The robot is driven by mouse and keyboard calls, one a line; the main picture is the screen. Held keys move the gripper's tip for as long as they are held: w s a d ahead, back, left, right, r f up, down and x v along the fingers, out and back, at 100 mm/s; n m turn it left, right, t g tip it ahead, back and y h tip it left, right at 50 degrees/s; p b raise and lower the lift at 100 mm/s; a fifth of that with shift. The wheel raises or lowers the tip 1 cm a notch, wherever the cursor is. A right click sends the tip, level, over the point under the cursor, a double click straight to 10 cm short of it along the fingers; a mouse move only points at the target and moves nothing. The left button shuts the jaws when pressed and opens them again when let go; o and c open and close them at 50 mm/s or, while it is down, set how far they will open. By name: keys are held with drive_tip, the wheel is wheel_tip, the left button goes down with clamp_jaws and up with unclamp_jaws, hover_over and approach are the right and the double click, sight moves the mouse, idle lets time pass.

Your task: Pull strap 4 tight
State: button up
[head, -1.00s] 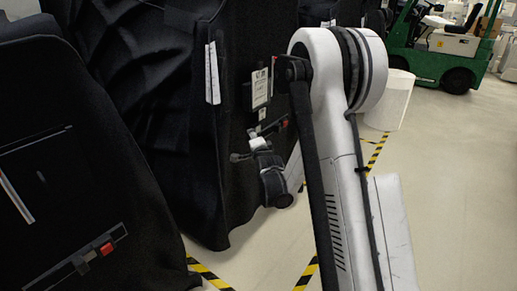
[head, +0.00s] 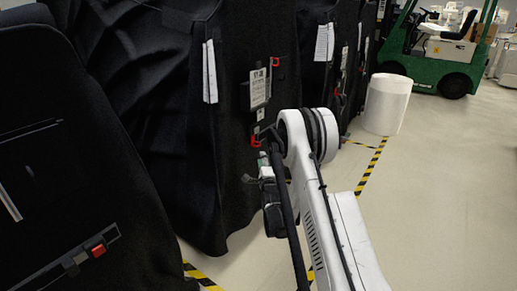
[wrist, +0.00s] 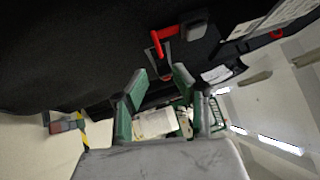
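The covered black cart in the middle carries a red strap handle (head: 256,138) below a white label; it shows as a bent red piece in the wrist view (wrist: 161,39), beside a grey buckle. I cannot read which strap is number 4. My gripper (wrist: 160,76) is open and empty, its two green-lined fingers apart. The red handle is beyond the fingertips in that view and not between them. In the head view my gripper (head: 258,179) is small and dark, below the red handle and close to the cart's side.
Another covered cart at left has a red-ended strap (head: 98,250). A second red piece (head: 275,62) sits higher on the middle cart. A white cylinder (head: 387,103) and a green forklift (head: 447,50) stand behind. The floor at right is clear.

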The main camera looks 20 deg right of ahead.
drive_tip(key=b+x, duration=0.2)
drive_tip(key=x, duration=0.8)
clamp_jaws()
